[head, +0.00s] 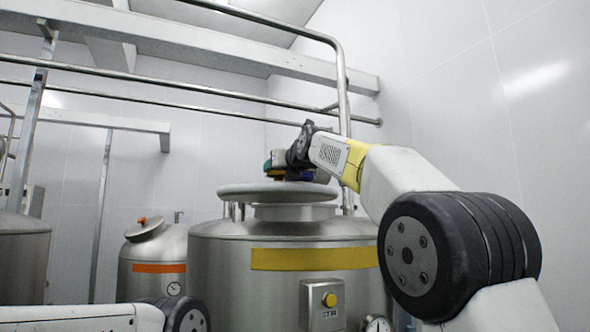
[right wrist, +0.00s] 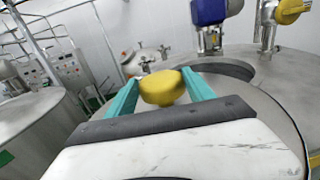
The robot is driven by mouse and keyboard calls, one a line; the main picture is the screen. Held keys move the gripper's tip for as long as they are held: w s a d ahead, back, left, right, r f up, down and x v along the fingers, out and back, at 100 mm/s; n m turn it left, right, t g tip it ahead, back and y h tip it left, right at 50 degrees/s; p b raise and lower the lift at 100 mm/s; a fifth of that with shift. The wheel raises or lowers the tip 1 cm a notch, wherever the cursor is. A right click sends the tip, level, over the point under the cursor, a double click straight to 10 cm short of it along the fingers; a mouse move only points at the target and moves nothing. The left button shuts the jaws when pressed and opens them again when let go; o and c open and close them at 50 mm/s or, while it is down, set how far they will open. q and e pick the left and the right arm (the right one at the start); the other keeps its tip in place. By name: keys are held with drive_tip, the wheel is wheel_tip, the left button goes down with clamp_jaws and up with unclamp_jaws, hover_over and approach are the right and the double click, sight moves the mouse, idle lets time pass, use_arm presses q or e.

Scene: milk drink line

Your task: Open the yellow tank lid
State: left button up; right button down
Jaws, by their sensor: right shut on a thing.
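The tank with the yellow band (head: 315,259) stands in the middle of the head view. Its round grey lid (head: 262,191) sits over the tank top, shifted left of the raised neck (head: 300,212). In the right wrist view, a dark crescent of the opening (right wrist: 228,68) shows past the lid's edge (right wrist: 262,105). My right gripper (head: 276,166) is above the lid. In the right wrist view its teal fingers (right wrist: 160,79) are shut on the yellow lid knob (right wrist: 162,90). My left gripper is out of the head view.
A smaller tank with an orange band (head: 159,268) stands behind at left, its lid (head: 147,229) tilted. Another steel tank (head: 22,260) is at far left. A steel pipe (head: 342,95) rises behind the yellow-banded tank. Blue and yellow fittings (right wrist: 210,12) stand beyond the opening.

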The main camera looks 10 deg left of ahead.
drive_tip(key=shift+w+f, duration=0.1)
drive_tip(key=shift+c, duration=1.9)
unclamp_jaws()
drive_tip(key=shift+s+d, duration=0.15)
drive_tip(key=shift+s, duration=0.2)
drive_tip(key=v, duration=0.6)
drive_tip(key=shift+s+d, duration=0.25)
drive_tip(key=shift+s, duration=0.2)
